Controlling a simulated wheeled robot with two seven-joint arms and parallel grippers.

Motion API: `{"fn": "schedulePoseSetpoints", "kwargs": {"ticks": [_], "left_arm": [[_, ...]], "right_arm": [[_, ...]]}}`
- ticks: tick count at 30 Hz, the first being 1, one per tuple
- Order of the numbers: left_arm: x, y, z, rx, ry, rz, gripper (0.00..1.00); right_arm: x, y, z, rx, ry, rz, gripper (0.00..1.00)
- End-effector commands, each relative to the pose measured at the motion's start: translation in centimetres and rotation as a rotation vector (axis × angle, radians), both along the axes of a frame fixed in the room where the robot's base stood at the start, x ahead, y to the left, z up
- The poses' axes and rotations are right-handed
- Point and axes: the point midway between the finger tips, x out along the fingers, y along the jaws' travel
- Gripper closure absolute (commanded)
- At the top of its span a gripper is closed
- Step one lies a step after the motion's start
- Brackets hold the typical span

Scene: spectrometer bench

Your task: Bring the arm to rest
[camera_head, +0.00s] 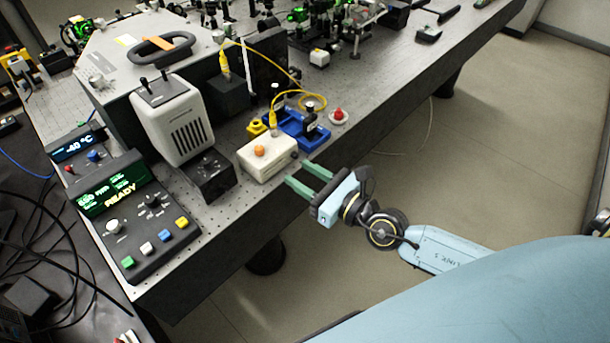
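My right gripper (310,181) comes in from the right, at the front edge of the optical bench (213,230). Its two green fingers are apart with nothing between them. The fingertips point left, close beside the cream box with an orange button (268,157). I cannot tell whether a fingertip touches the box. My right arm (440,250) stretches back to the lower right, over the floor. My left gripper is not in this view.
A controller reading READY (117,195), a temperature display (77,143) and a white vented unit (176,120) stand on the left. Blue holders (297,130), a yellow cable (283,74) and a red button (338,115) lie beyond the gripper. Free floor (490,150) is on the right.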

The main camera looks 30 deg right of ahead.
Motion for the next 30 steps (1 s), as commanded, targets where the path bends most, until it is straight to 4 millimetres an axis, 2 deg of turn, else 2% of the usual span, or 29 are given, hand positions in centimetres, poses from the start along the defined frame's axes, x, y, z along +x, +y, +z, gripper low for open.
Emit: {"fn": "schedulePoseSetpoints", "kwargs": {"ticks": [9,11,13,14,17,18,20,22,26,27,29,30], "left_arm": [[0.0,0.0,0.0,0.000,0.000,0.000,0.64],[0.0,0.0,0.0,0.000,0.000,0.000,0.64],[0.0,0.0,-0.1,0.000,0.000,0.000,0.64],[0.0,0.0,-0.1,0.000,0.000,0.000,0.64],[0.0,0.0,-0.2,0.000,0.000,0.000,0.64],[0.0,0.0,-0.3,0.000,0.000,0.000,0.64],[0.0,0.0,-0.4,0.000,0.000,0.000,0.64],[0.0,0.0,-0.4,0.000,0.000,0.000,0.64],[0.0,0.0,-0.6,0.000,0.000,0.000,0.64],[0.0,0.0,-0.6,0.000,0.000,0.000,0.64],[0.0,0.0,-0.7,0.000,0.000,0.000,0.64],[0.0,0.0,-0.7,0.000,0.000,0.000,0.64]], "right_arm": [[0.1,-0.1,-0.3,0.011,0.012,-0.006,0.61],[0.2,-0.5,-1.2,0.044,0.044,-0.024,0.61],[0.4,-1.6,-3.4,0.122,0.120,-0.068,0.61],[0.5,-2.2,-4.7,0.172,0.164,-0.096,0.61],[0.1,-4.6,-10.5,0.390,0.349,-0.227,0.61],[-0.4,-5.7,-13.2,0.492,0.429,-0.294,0.61],[-1.6,-7.1,-17.3,0.652,0.540,-0.403,0.61],[-3.6,-8.5,-21.9,0.839,0.658,-0.540,0.61],[-8.9,-10.2,-30.0,1.191,0.833,-0.826,0.61],[-10.9,-10.4,-32.4,1.299,0.875,-0.924,0.61],[-14.2,-10.5,-35.6,1.455,0.924,-1.075,0.61],[-16.6,-10.4,-37.6,1.557,0.946,-1.179,0.61]]}}
